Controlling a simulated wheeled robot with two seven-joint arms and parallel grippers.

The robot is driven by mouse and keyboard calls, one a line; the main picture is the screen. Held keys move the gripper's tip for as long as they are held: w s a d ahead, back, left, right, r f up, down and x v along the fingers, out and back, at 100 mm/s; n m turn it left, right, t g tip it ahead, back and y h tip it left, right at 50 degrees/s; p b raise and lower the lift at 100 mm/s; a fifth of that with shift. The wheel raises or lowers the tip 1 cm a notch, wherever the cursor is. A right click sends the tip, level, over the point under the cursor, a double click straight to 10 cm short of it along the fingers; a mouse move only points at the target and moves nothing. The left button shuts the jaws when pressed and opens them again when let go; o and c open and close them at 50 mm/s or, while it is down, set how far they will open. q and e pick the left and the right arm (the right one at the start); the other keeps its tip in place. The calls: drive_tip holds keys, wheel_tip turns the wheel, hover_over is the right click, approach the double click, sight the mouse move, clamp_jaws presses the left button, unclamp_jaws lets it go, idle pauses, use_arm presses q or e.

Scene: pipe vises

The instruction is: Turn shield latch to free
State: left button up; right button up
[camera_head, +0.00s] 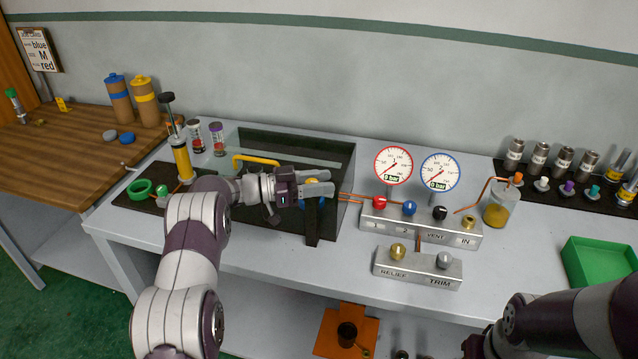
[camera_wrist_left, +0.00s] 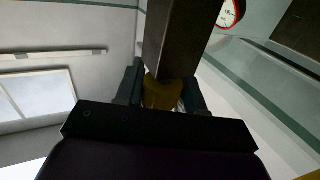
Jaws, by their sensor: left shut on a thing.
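The clear shield (camera_head: 295,148) stands over a dark bay on the bench, with a yellow handle (camera_head: 256,159) on it. A dark upright bar (camera_head: 312,226) stands at its front right; a dark bar (camera_wrist_left: 185,38) also fills the upper middle of the left wrist view. My left gripper (camera_head: 318,184) reaches in from the left at the top of this bar. It is shut on the yellow latch (camera_wrist_left: 162,93), which shows between the fingers in the left wrist view. The fingers hide most of the latch in the head view. My right gripper is out of view.
Right of the shield are two gauges (camera_head: 393,166) reading 0 bar and a valve block (camera_head: 420,222) with knobs. A smaller RELIEF and TRIM block (camera_head: 417,268) sits in front. A yellow hand pump (camera_head: 181,160) stands left of the shield. A green tray (camera_head: 602,262) lies far right.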

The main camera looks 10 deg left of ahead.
use_arm(q)
drive_tip(key=shift+d, duration=0.1)
drive_tip(key=o, duration=0.9)
drive_tip(key=shift+o, duration=0.2)
drive_tip(key=shift+w+d, duration=0.1)
drive_tip(key=shift+d, duration=0.05)
drive_tip(key=b+v, duration=0.2)
drive_tip(key=v, duration=1)
drive_tip(key=shift+a+b, duration=0.3)
drive_tip(key=shift+b, duration=0.05)
